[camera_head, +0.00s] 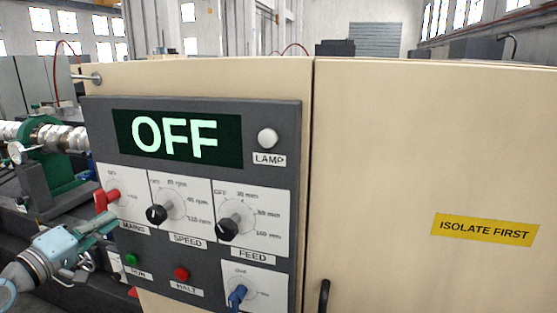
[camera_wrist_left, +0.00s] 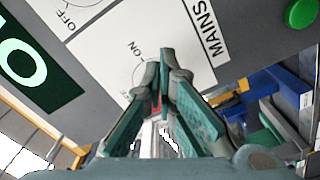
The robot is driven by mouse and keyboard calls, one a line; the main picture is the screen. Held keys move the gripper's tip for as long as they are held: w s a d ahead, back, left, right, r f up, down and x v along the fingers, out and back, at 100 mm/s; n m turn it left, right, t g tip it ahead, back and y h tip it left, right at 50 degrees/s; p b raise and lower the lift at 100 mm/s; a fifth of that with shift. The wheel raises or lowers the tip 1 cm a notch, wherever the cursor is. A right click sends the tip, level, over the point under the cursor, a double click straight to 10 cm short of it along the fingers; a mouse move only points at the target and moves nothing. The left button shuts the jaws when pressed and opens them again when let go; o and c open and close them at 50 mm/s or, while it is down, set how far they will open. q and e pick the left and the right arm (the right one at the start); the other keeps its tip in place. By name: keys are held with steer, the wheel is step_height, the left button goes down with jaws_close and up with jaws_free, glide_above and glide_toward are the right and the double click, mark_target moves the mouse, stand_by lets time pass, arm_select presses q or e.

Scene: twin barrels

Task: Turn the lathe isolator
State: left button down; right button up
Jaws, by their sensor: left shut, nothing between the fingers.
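The control panel (camera_head: 200,254) on the cream cabinet has a MAINS switch with a red handle (camera_head: 112,196) at its left side. The display (camera_head: 178,138) reads OFF. My left gripper (camera_head: 110,221) is just below the red handle, with its fingers toward the panel. In the left wrist view its fingertips (camera_wrist_left: 160,68) are close together with nothing held. A bit of the red handle (camera_wrist_left: 156,103) shows behind the fingers, mostly hidden. I cannot tell whether they touch. My right gripper is out of view.
SPEED (camera_head: 157,214) and FEED (camera_head: 229,229) knobs sit right of the switch. A green button (camera_head: 132,260), a red HALT button (camera_head: 182,273) and a blue-handled switch (camera_head: 238,296) are lower. A pale lamp (camera_head: 267,138) is top right. Green-and-grey machinery (camera_head: 55,150) stands left.

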arm_select(q)
steer(key=shift+w+a+r, duration=0.15)
steer(key=shift+a+r, duration=0.2)
stand_by(0.9)
steer(key=shift+r, duration=0.1)
steer(key=shift+r+p, duration=0.15)
steer(key=shift+p, duration=0.45)
steer(key=shift+d, duration=0.15)
stand_by(0.3)
